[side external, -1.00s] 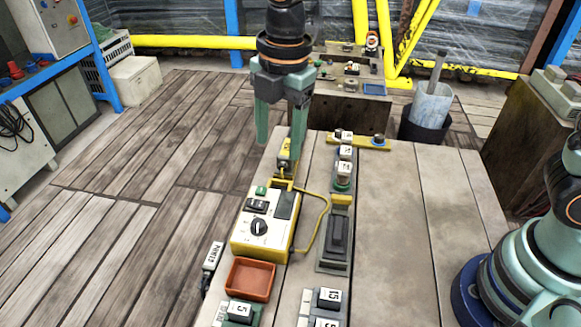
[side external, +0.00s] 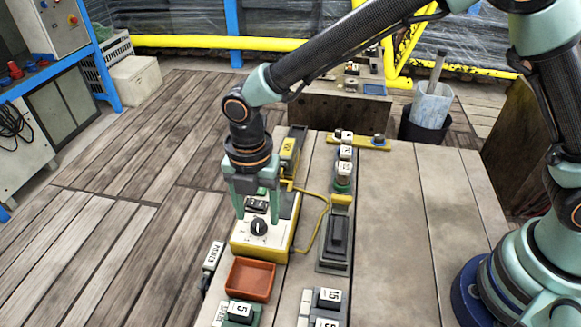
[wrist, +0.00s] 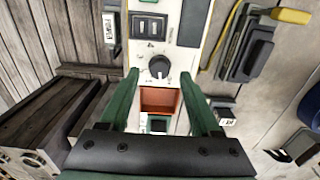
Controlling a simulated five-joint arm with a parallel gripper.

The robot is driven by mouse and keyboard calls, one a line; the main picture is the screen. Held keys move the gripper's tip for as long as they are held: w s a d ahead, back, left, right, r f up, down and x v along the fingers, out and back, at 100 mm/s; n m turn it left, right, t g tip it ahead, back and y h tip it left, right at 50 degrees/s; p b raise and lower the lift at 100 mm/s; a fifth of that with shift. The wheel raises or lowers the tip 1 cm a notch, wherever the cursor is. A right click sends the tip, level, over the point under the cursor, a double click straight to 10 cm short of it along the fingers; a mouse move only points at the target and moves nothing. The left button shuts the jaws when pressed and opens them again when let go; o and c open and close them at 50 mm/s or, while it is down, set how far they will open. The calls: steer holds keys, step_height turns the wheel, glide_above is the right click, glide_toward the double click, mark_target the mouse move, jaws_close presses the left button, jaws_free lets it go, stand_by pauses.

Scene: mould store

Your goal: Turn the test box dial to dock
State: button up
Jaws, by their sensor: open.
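The test box (side external: 245,244) is white on top with yellow sides and lies on the bench. Its black dial (side external: 258,228) is near the box's front end; it also shows in the wrist view (wrist: 159,66). The small marks around the dial are too small to read, so I cannot tell its setting. My gripper (side external: 257,213) points down over the box with its green fingers open and empty. In the wrist view the fingertips (wrist: 159,79) are either side of the dial, apart from it. The fingers hide part of the box top in the side view.
An empty-looking orange tray (side external: 250,279) sits in front of the box. A yellow cable (side external: 322,215) loops right, towards a dark device in a grey holder (side external: 337,235). Labelled blocks (side external: 326,300) stand at the front. The bench's right side is clear.

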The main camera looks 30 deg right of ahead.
steer(key=shift+f, duration=0.95)
jaws_close()
